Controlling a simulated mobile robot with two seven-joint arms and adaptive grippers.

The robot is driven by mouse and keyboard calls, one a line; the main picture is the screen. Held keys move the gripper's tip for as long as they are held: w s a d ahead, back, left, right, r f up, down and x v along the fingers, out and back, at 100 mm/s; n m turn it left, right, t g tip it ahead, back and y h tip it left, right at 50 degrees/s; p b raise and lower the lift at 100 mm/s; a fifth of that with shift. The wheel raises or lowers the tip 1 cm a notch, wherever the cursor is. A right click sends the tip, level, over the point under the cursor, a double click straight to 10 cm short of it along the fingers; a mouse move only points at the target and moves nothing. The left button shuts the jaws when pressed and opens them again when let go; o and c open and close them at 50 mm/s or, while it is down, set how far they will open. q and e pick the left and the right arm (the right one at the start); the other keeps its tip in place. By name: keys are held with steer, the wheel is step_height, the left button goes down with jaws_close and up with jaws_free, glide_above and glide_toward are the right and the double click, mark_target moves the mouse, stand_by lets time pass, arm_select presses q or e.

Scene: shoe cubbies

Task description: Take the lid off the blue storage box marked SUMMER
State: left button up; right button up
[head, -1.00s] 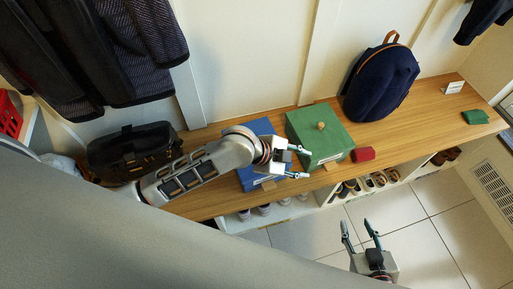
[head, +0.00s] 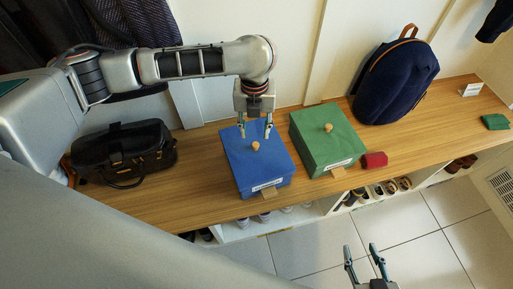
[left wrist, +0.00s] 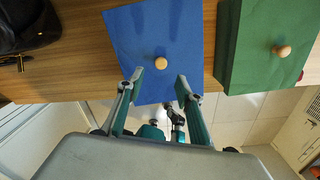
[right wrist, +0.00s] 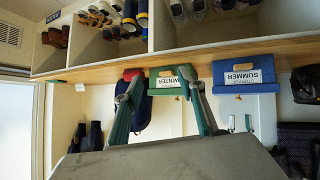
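The blue storage box (head: 272,170) sits on the wooden bench top with its lid on and a round wooden knob (head: 255,146) on the lid. Its label reads SUMMER, upside down, in the right wrist view (right wrist: 243,90). My left gripper (head: 255,131) points down above the lid, open, and its fingers appear apart from the knob. In the left wrist view the knob (left wrist: 161,63) shows just beyond and between the open fingertips (left wrist: 160,78). My right gripper (head: 361,249) is open and empty, low in front of the bench.
A green box (head: 335,150) marked WINTER stands close right of the blue box. A red item (head: 374,160) and navy backpack (head: 398,80) are further right. A black bag (head: 125,150) is left. Shoe cubbies (head: 315,210) lie below the bench (head: 210,190).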

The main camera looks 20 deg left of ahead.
mark_target(255, 145)
arm_select(q)
step_height(255, 145, down, 2)
steer(key=shift+f+b, duration=0.2)
steer(key=shift+b, duration=0.2)
steer(key=shift+f, duration=0.55)
step_height(255, 145, down, 4)
steer(key=shift+w+r+b, duration=0.1)
steer(key=shift+b, duration=1.15)
steer(key=shift+f, duration=0.35)
steer(key=shift+w+r, duration=0.2)
steer(key=shift+r, duration=0.05)
steer(key=c, duration=0.8)
jaws_close()
arm_select(e)
steer(key=shift+w+a+f, duration=0.15)
steer(key=shift+a+f, duration=0.1)
steer(key=shift+a, duration=0.3)
